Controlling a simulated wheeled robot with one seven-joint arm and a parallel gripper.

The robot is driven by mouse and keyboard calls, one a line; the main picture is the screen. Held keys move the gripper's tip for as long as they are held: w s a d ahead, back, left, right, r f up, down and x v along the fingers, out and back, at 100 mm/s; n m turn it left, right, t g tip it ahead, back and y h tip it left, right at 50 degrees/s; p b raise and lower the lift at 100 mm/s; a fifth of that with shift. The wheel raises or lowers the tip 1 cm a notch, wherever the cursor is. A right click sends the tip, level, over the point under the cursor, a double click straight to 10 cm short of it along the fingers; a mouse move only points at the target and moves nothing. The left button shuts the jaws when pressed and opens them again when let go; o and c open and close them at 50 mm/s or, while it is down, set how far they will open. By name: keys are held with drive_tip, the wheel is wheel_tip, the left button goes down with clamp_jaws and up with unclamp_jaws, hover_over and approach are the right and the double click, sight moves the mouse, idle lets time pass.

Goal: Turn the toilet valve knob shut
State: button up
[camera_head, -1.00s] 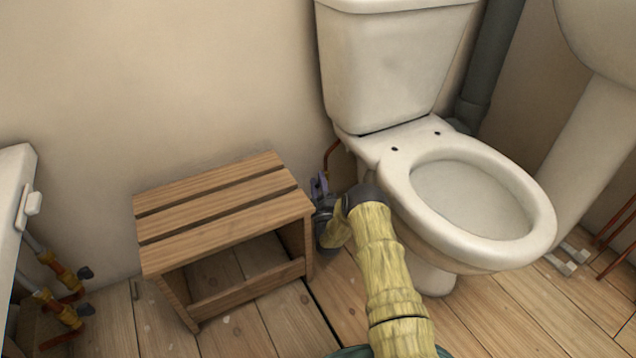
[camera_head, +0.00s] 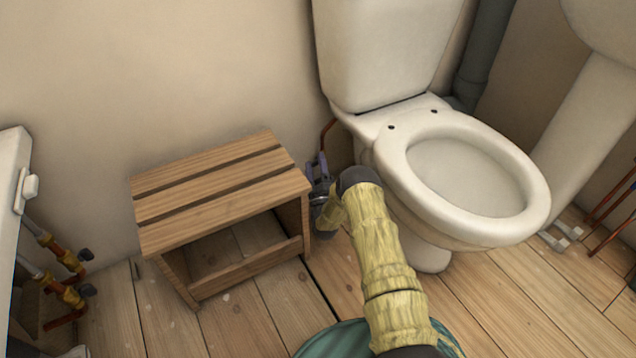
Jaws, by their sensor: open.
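The white toilet (camera_head: 380,60) stands against the wall at the top right. A thin copper pipe (camera_head: 327,131) comes down beside it, on its left. My gripper (camera_head: 317,168) is low in the narrow gap between the wooden stool and the toilet, at the lower end of this pipe. Its mauve-grey fingers point up toward the wall and look open. The valve knob cannot be made out clearly; it is small and at least partly hidden by my gripper. I cannot tell whether the fingers touch it. My yellow-sleeved arm reaches in from the bottom and bends at the toilet's side.
A slatted wooden stool (camera_head: 220,185) stands close on the left of my gripper. The toilet bowl rim (camera_head: 480,225) overhangs the right side of my arm. Copper pipes with brass fittings (camera_head: 62,262) are at the far left. A white pedestal basin (camera_head: 590,130) stands right. Plank floor shows in front.

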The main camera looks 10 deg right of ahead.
drive_tip(key=p+v, duration=0.9)
drive_tip(key=v, duration=0.1)
drive_tip(key=shift+s, duration=0.4)
drive_tip(key=shift+f, duration=0.1)
drive_tip(key=w+d+r+n+y+b, duration=0.2)
drive_tip(key=w+n+y+b, duration=0.4)
drive_tip(key=y, duration=0.4)
drive_tip(key=shift+w+d+n, duration=0.25)
drive_tip(key=shift+w+n, duration=0.1)
drive_tip(key=shift+n, duration=0.35)
drive_tip(key=shift+b, duration=0.3)
